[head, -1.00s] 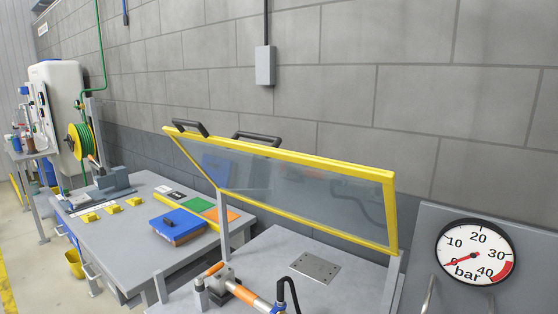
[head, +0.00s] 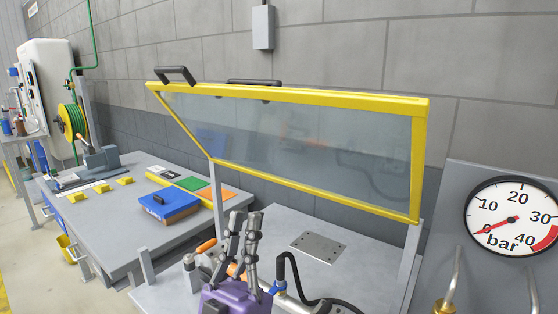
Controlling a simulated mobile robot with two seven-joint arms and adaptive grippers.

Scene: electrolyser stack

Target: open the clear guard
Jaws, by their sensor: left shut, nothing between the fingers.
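The clear guard (head: 290,138) is a grey-tinted see-through panel in a yellow frame, in the middle of the head view. It stands raised and tilted above the grey bench, on upright posts. Two dark handles show along its top edge, one at the left corner (head: 176,75) and one farther right (head: 255,82). My left gripper (head: 247,216), with a purple body and grey fingers, is at the lower middle, in front of and below the guard and apart from it. Its fingers are shut and empty. My right gripper is not in view.
A pressure gauge (head: 512,218) on a grey panel stands at the right. A metal plate (head: 318,247) lies on the bench, with a black hose near it. A side table at left holds a blue case (head: 170,206) and yellow blocks. A wall box (head: 263,27) hangs above.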

